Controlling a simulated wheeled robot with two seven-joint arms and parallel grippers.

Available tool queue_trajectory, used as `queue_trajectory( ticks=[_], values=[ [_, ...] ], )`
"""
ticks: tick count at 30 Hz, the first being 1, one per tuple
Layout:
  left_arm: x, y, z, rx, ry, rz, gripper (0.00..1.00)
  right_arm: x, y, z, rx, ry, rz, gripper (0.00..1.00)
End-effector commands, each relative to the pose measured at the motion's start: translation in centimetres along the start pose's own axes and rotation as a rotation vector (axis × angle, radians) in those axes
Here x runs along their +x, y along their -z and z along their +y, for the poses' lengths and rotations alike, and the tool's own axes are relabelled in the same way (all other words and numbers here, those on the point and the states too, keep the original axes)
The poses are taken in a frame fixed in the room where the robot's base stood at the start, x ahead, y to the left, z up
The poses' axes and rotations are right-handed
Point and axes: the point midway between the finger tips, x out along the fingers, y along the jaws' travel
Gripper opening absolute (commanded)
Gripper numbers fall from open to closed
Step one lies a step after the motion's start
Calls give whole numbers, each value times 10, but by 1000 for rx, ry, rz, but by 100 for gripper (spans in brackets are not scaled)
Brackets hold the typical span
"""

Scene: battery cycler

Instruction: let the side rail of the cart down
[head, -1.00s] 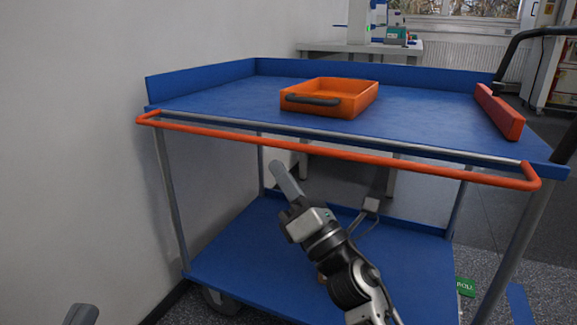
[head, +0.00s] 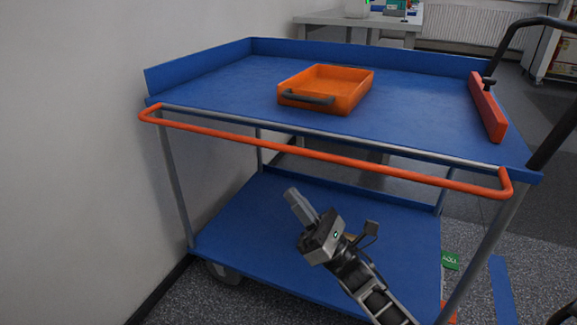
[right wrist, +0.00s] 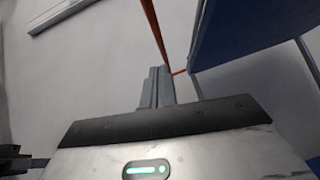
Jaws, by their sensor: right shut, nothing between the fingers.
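The cart's side rail (head: 330,157) is an orange bar along the near long edge of the blue cart top (head: 220,85). Its bent ends stand out from the edge, and it sits at about the height of that edge or slightly below. My right gripper (head: 292,194) is shut and empty, in front of the cart and below the rail in the head view, with the lower shelf behind it. Its closed fingers (right wrist: 157,88) show in the right wrist view, apparently close to the orange rail (right wrist: 155,35); contact cannot be told. My left gripper is not in view.
An orange tray (head: 345,90) with a dark handle sits on the cart top, and a red board (head: 488,108) stands along its right side. The lower blue shelf (head: 250,235) looks mostly clear. A white wall (head: 70,130) is close on the left.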

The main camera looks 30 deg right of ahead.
Motion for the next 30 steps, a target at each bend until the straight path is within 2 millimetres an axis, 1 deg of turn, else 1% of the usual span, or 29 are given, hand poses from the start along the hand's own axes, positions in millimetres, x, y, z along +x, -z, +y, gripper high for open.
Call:
queue_trajectory(
  ticks=[1,4,9,15,25,29,30],
  values=[
    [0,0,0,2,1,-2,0,12,-1,1,0,-4,-2,0],
    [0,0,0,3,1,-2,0,33,-1,0,1,-3,-3,0],
    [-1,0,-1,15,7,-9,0,50,-19,1,0,-2,0,0],
    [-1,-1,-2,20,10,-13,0,59,-27,0,2,0,1,0],
    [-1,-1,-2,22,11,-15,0,60,-28,0,3,1,1,0],
    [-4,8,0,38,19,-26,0,66,-34,4,36,34,-2,0],
    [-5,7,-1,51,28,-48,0,69,-37,6,56,54,-3,0]
  ],
)
